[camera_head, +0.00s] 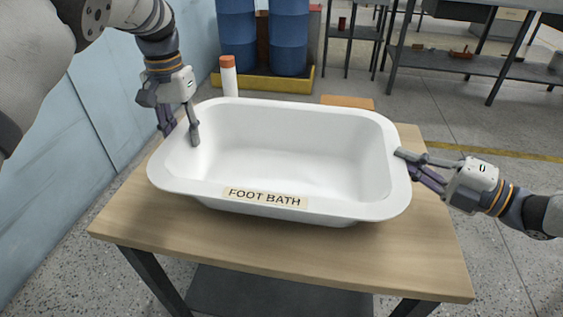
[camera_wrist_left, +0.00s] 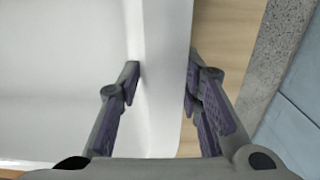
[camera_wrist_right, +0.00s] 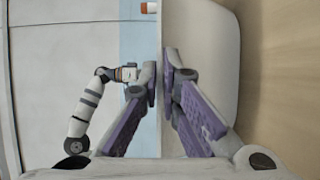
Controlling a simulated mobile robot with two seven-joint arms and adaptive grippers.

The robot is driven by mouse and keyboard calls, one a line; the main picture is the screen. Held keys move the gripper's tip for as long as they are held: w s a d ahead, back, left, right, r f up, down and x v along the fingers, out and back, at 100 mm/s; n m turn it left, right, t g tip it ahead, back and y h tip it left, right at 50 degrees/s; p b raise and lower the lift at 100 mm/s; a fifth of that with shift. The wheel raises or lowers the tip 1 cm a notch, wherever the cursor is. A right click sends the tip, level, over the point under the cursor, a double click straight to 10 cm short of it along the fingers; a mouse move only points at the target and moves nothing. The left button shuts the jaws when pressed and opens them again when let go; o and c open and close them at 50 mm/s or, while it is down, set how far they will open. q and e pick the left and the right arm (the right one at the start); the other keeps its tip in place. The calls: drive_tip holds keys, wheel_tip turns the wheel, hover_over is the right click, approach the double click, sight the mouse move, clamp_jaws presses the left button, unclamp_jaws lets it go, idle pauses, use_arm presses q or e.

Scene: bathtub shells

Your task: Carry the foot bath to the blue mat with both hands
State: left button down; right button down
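The white foot bath (camera_head: 280,116), labelled FOOT BATH on its front, is on the wooden table (camera_head: 150,222). It looks level. My left gripper (camera_head: 180,130) points down at its left side, one finger inside the tub and one outside. In the left wrist view the fingers (camera_wrist_left: 162,75) are well apart, straddling the rim (camera_wrist_left: 163,40); contact is unclear. My right gripper (camera_head: 397,155) comes in from the right. In the right wrist view its fingertips (camera_wrist_right: 174,75) are close together, one on each side of the right rim, shut on it. No blue mat is visible.
A white bottle with an orange cap (camera_head: 228,75) stands behind the tub's left corner. Blue drums (camera_head: 288,38) in a yellow tray (camera_head: 262,83) stand behind. A blue-grey wall (camera_head: 80,120) is close on the left. A metal shelf (camera_head: 460,62) stands back right. Floor is open at right.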

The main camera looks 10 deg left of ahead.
drive_tip(key=shift+r, duration=0.1)
